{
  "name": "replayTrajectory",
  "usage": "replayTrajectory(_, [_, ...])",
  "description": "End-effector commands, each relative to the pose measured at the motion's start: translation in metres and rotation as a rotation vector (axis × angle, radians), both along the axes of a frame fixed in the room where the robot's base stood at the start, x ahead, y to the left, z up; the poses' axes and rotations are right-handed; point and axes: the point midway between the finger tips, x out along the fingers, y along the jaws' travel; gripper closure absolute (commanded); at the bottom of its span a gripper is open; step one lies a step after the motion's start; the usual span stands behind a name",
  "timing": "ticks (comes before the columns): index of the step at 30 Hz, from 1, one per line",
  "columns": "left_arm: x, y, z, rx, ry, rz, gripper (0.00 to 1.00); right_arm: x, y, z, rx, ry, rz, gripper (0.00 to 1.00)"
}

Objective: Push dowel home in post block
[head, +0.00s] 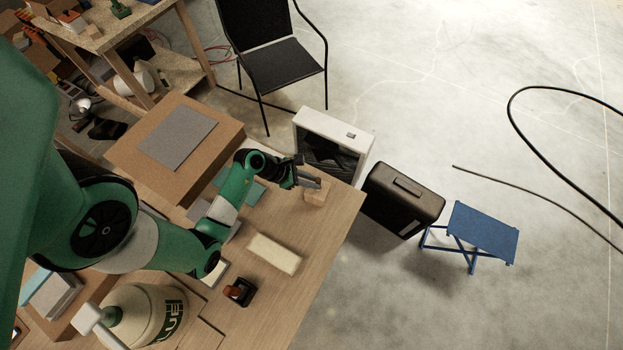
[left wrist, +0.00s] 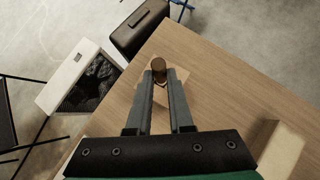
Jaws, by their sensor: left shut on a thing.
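The post block (head: 317,195) is a small light wooden block near the right edge of the wooden table. It also shows in the left wrist view (left wrist: 182,75), partly behind my fingers. The dowel (left wrist: 158,65) is a short brown round peg. It stands over the block between the tips of my left gripper (left wrist: 159,78), which is shut on it. How deep the dowel sits in the block cannot be told. In the head view my left gripper (head: 308,180) is at the block, and I cannot make out the dowel there. My right gripper is not in view.
A cream block (head: 273,254) and a small black and orange item (head: 239,291) lie on the table (head: 328,230). A large brown box (head: 207,123) is at the back left. Beyond the edge stand a white-framed unit (head: 338,127) and a black case (head: 402,200).

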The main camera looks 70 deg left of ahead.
Motion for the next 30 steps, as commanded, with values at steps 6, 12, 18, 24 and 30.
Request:
replayTrajectory(6, [0.0000, 0.0001, 0.0001, 0.000, 0.000, 0.000, 1.00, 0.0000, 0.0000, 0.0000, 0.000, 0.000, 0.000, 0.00])
replayTrajectory(12, [0.0000, 0.0000, 0.0011, 0.000, 0.000, 0.000, 1.00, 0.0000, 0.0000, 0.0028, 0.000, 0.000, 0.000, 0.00])
replayTrajectory(18, [0.0000, 0.0001, 0.0008, 0.000, 0.000, 0.000, 1.00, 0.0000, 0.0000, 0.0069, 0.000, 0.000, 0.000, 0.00])
replayTrajectory(24, [0.0001, 0.0001, 0.0001, 0.000, 0.000, 0.000, 1.00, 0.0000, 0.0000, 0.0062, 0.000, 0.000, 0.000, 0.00])
replayTrajectory(30, [0.0001, 0.0001, 0.0001, 0.000, 0.000, 0.000, 1.00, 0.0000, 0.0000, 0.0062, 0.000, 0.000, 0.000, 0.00])
